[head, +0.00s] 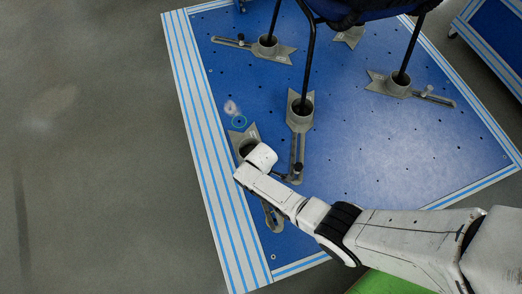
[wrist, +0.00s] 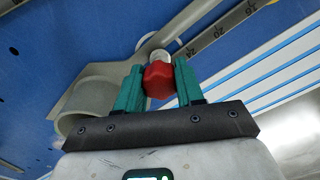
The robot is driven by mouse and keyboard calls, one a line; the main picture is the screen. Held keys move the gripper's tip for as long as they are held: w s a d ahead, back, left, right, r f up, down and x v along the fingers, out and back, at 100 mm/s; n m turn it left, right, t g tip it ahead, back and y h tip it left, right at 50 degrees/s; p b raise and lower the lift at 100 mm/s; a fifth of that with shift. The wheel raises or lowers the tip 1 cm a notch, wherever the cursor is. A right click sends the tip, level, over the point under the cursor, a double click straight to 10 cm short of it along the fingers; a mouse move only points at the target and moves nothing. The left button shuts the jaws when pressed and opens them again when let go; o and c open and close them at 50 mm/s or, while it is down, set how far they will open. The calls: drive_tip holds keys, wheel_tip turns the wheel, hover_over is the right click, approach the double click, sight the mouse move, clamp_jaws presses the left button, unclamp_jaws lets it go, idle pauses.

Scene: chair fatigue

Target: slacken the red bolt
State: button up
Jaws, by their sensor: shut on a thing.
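The red bolt (wrist: 158,81) shows in the wrist view with a pale shank at its far end. My gripper (wrist: 159,78) has green fingers, one on each side of the red head, and is shut on it. The bolt sits beside a grey metal clamp (wrist: 92,99) with a round cup and a slotted arm. In the head view, the front left clamp (head: 240,135) on the blue platform is partly covered by my white arm. The red bolt and my fingertips are hidden in that view.
A chair's dark legs (head: 307,60) stand in several other grey clamps on the blue platform (head: 360,145). One of these clamps (head: 300,122) is close to the right of my wrist. Striped edging (head: 205,170) borders the platform. Grey floor (head: 90,150) at left is clear.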

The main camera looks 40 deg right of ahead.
idle(0.3)
drive_tip(key=n, duration=0.4)
idle(0.3)
drive_tip(key=n, duration=0.4)
drive_tip(key=shift+p, duration=0.35)
drive_tip(key=o, duration=1)
drive_tip(key=shift+o, duration=0.2)
